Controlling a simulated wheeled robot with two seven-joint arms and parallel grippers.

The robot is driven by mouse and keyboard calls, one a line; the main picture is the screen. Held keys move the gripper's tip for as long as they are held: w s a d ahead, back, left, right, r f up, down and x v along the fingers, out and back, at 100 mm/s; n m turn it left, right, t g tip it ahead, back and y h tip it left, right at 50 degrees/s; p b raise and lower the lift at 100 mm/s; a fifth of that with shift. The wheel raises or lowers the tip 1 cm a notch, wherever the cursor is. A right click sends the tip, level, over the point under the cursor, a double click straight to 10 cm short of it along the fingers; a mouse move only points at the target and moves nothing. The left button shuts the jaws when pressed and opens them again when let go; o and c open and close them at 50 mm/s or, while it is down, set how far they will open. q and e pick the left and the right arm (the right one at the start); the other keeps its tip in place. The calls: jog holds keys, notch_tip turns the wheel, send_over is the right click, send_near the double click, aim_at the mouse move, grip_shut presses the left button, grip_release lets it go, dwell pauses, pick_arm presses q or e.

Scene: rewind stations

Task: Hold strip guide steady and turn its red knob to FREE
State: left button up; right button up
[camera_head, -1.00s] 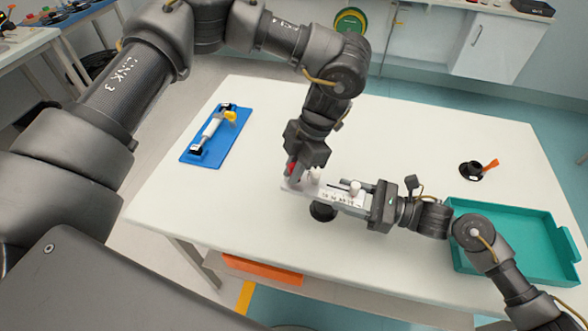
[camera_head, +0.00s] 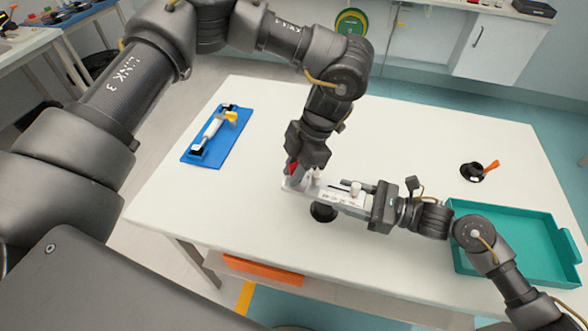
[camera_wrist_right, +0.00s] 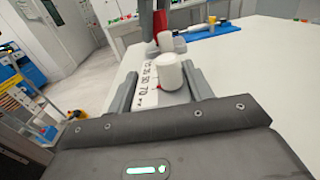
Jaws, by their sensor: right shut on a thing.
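The strip guide (camera_head: 335,194) is a pale bar with a printed number scale and a white post. It also shows in the right wrist view (camera_wrist_right: 148,85). My right gripper (camera_head: 372,203) is shut on its right end, with the fingers along both sides of the bar. The red knob (camera_head: 291,169) is at the guide's left end, mostly hidden by my left gripper (camera_head: 298,176). That gripper points down at the knob; whether its fingers touch it is unclear. The red knob also shows in the right wrist view (camera_wrist_right: 164,39). Its FREE mark is not readable.
A black round piece (camera_head: 322,212) shows just below the guide. A blue board (camera_head: 203,154) with a yellow-knobbed device lies at the table's left. A teal tray (camera_head: 505,210) is at the right, near a black disc with an orange lever (camera_head: 475,172). The table's back middle is clear.

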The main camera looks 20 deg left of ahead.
pick_arm(q)
jog(key=v, duration=1.2)
pick_arm(e)
jog(key=o, duration=1.3)
jog(key=d, duration=1.1)
jog(key=shift+w+d, duration=0.2)
jog(key=shift+d, duration=0.3)
